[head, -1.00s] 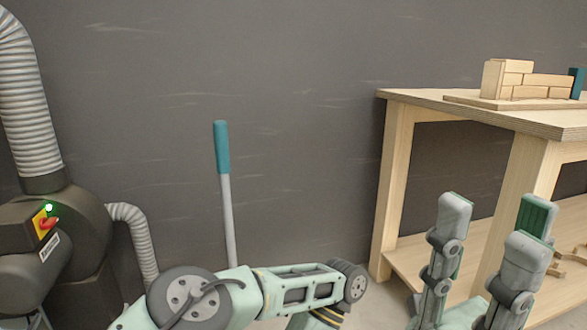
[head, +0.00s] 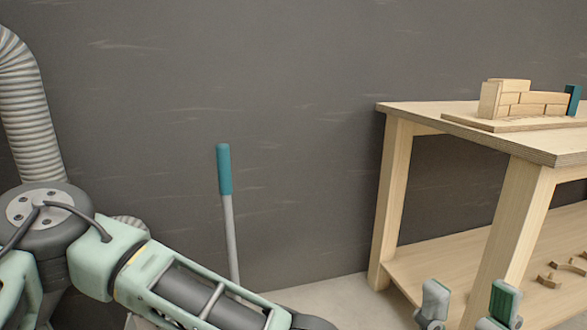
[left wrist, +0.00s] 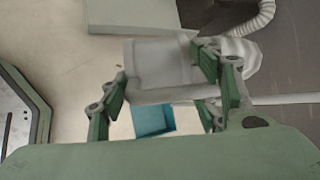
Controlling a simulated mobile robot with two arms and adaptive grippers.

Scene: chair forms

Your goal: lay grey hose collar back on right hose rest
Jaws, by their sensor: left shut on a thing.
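In the left wrist view, my left gripper (left wrist: 165,92) is shut on the grey hose collar (left wrist: 160,65), a pale grey cylinder between its green finger pads. A crumpled-looking pale piece and the ribbed hose (left wrist: 258,24) show just to its right; where they join the collar is partly hidden by the fingers. In the head view my left arm shows at the lower left, but its gripper is out of frame. My right gripper (head: 470,304) shows at the lower right, with its fingertips apart and nothing seen between them. I cannot make out the right hose rest.
A wooden workbench (head: 430,108) stands at the right, with a wooden block assembly (head: 520,98) on top. A teal-topped grey pole (head: 226,185) stands by the wall. A thick ribbed duct (head: 28,110) rises at the left. A teal box-like thing (left wrist: 152,118) shows beneath the collar.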

